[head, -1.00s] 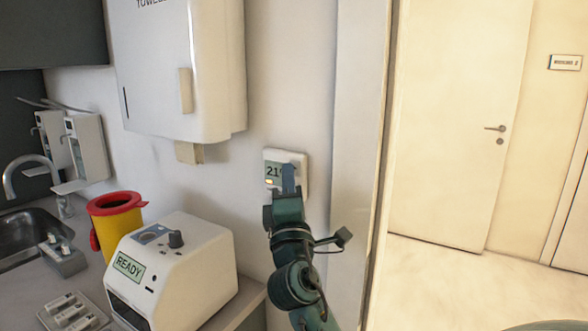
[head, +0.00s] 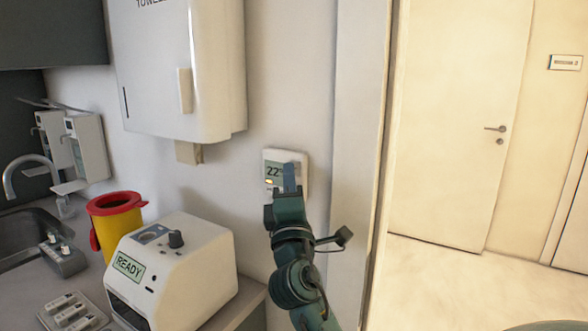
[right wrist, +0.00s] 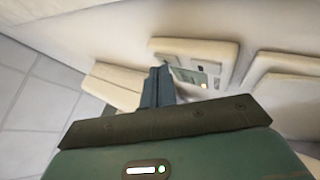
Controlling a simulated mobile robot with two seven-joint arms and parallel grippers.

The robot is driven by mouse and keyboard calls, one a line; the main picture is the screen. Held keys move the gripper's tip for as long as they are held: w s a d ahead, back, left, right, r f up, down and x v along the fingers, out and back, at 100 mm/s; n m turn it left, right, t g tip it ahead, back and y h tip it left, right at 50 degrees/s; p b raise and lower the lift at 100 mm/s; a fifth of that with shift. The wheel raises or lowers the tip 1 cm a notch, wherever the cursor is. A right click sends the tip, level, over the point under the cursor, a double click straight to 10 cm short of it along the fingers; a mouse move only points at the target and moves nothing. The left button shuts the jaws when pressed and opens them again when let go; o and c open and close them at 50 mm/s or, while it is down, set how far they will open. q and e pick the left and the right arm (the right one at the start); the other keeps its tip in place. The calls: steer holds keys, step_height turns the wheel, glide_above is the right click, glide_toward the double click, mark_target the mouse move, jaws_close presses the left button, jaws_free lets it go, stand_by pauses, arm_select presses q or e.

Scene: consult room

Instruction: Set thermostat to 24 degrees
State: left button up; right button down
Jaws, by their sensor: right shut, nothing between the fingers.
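The thermostat (head: 270,158) is a small white box on the wall, right of the towel dispenser. Its display reads "22", with anything after that hidden by my finger, and a small yellow light shows below the digits. My right gripper (head: 289,178) is shut and empty, its fingertips in front of the thermostat's right part. Whether they touch it, I cannot tell. In the right wrist view the shut fingers (right wrist: 158,84) are beside the thermostat (right wrist: 196,50), whose display and orange light show. The buttons are hidden behind the fingers in the head view. My left gripper is not in view.
A white device (head: 185,270) reading "READY" stands on the counter below left. A yellow and red bin (head: 118,222) is behind it. The towel dispenser (head: 170,70) hangs above. A door frame (head: 360,130) and a closed door (head: 455,120) are at right.

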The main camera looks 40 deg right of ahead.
steer(key=shift+s+a, duration=0.2)
steer(key=shift+a, duration=0.3)
steer(key=shift+s+a+b, duration=0.1)
steer(key=shift+s+a, duration=0.2)
steer(key=shift+a, duration=0.45)
steer(key=shift+s+a+b, duration=0.15)
steer(key=shift+s+a, duration=0.2)
steer(key=shift+a, duration=0.45)
steer(key=shift+s+a+b, duration=0.1)
steer(key=shift+s+a, duration=0.2)
steer(key=shift+a, duration=0.45)
steer(key=s+a+f+m+g+y, duration=0.1)
steer(key=a+f+y, duration=0.25)
steer(key=f, duration=0.55)
steer(key=a+f+g+y, duration=0.2)
steer(key=f+y, duration=0.2)
steer(key=f, duration=0.6)
steer(key=s+a+f+m+g+y, duration=0.15)
steer(key=f+y, duration=0.25)
steer(key=f, duration=0.5)
steer(key=s+a+f+m+g+y, duration=0.2)
steer(key=s+a+f+m, duration=0.1)
steer(key=s+f, duration=0.4)
steer(key=s+a+f+m+g+y, duration=0.3)
steer(key=s+a+f+m, duration=0.1)
steer(key=s+f, duration=0.4)
step_height(320, 180, down, 2)
steer(key=shift+s+a+f+p, duration=0.1)
steer(key=shift+s+a+p, duration=0.1)
steer(key=shift+a+p, duration=0.1)
